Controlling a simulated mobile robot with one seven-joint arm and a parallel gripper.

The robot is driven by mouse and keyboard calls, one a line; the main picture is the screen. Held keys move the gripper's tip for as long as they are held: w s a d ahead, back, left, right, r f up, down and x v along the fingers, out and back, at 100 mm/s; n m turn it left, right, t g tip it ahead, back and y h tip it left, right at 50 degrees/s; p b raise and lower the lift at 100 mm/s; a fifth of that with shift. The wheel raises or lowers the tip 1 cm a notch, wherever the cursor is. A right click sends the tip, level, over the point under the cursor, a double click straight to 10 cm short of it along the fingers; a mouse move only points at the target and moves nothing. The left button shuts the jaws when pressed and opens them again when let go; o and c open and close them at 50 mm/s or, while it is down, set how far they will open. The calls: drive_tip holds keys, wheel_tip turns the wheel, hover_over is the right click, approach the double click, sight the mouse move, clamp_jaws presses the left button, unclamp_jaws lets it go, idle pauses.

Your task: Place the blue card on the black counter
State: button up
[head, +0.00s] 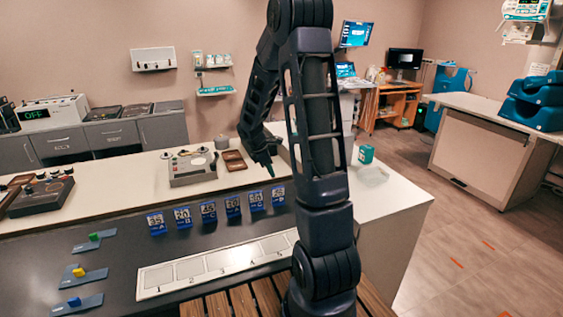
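Several blue cards with white numbers and letters stand in a row along the back of the black counter (120,262). Among them are the leftmost card (157,223), a middle card (208,212) and the rightmost card (278,196). I cannot tell which one the task means. My gripper (269,170) points down above the right end of the row, near the edge of the white ledge. Its fingertips are small and dark green here, and I cannot tell whether they are apart or hold anything. My arm may hide part of the counter at right.
A white strip with numbered squares (190,269) lies on the counter. At left are blue holders with a green block (94,237), a yellow block (78,271) and a blue block (74,301). A grey device (190,168) and brown tray (234,161) sit on the ledge.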

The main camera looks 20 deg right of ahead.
drive_tip(key=s+a+r+m+t+y, duration=0.2)
drive_tip(key=s+r+m, duration=0.6)
drive_tip(key=s+r, duration=0.3)
drive_tip(key=s+a+r+m+t+y, duration=0.2)
drive_tip(key=s+r+m, duration=0.6)
drive_tip(key=s, duration=1)
wheel_tip(320, 180, up, 3)
drive_tip(key=shift+s+a+f, duration=0.15)
drive_tip(key=shift+s+a, duration=0.25)
drive_tip(key=shift+a, duration=0.35)
